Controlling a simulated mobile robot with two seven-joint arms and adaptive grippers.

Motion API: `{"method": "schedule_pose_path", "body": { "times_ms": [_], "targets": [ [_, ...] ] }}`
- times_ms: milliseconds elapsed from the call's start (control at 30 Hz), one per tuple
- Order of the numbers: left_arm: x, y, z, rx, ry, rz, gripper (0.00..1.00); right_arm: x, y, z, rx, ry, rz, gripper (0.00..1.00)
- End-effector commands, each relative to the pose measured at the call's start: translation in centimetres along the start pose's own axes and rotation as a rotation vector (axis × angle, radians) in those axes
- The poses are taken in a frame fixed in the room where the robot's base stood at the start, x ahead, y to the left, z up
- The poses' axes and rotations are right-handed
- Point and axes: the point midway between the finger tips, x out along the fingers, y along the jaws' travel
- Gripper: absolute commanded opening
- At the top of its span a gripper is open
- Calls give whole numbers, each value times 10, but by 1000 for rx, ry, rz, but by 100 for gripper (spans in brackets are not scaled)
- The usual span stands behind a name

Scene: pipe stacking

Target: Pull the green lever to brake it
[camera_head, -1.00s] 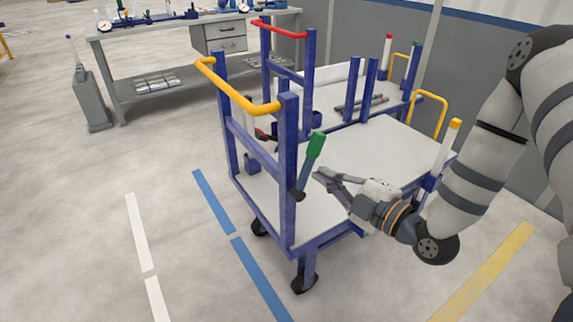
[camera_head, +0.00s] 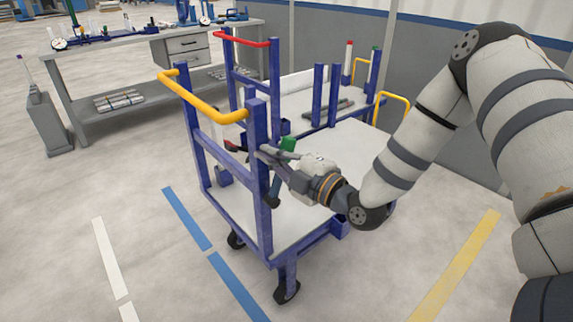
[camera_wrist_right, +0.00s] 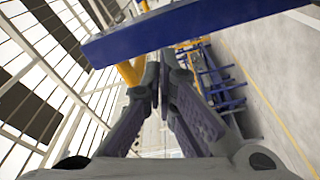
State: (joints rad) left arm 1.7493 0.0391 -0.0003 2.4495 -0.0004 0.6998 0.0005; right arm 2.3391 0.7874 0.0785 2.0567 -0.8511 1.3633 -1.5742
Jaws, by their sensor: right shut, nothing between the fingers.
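The green-handled lever (camera_head: 288,143) stands beside the near blue post of the cart with the yellow push handle. Its green grip shows above my right gripper, and part of its dark shaft (camera_head: 275,186) shows below. My right gripper (camera_head: 266,151) is shut and empty, its fingertips close to the blue post and overlapping the lever in the picture. I cannot tell whether it touches either. In the right wrist view my shut fingers (camera_wrist_right: 160,82) point at a blue cart bar, and the lever cannot be made out. My left gripper is not in view.
The yellow push handle (camera_head: 210,103) and blue post (camera_head: 258,190) stand close to my right gripper. A second cart with a red handle (camera_head: 242,40) is behind. A workbench (camera_head: 160,43) stands at the back left.

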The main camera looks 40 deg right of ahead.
Motion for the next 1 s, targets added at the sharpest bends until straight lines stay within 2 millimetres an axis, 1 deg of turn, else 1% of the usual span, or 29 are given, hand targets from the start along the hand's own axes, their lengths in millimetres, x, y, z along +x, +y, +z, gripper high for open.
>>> {"method": "schedule_pose_path", "body": {
  "times_ms": [33, 100, 200, 333, 467, 767, 867, 1000],
  "targets": [
    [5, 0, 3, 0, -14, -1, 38, 10, -5, 2, 0, -1, -4, 0],
    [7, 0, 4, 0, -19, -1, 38, 20, -3, 5, 1, -4, -4, 0],
    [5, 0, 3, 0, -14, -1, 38, 12, 0, 22, 0, -5, 1, 0],
    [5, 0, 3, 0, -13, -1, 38, 8, 1, 34, -1, -2, 2, 0],
    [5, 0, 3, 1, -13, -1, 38, 6, 1, 38, 0, 0, 1, 0],
    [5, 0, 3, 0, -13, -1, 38, 6, 0, 38, 1, 0, 0, 0],
    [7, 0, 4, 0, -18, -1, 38, 8, -1, 40, 8, 0, 1, 0],
    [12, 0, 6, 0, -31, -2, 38, 16, -2, 44, 44, -1, 2, 0]
  ]
}}
